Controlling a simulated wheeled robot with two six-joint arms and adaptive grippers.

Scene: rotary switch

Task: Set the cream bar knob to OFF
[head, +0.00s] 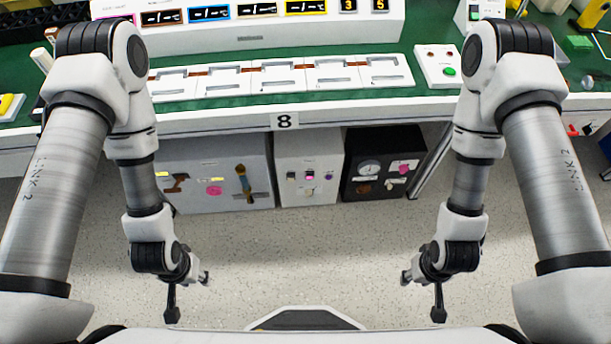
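I cannot surely pick out a cream bar knob or an OFF mark at this size. Three boxes with knobs stand under the bench: a grey box (225,200), a white box (310,145) and a black box (375,145). The grey box bears a brown knob (176,182), a pink knob (214,190) and yellow labels. The black box has a round gauge (368,168) and a pink knob (403,168). My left gripper (188,297) and my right gripper (421,296) are open and empty, low in front of the bench, apart from the boxes.
The green-topped bench (215,102) with white trays (280,77) and a number 8 plate (284,121) runs across the view. A white switch box (437,66) with a green button stands on it at right. The speckled floor (310,255) between my grippers is clear.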

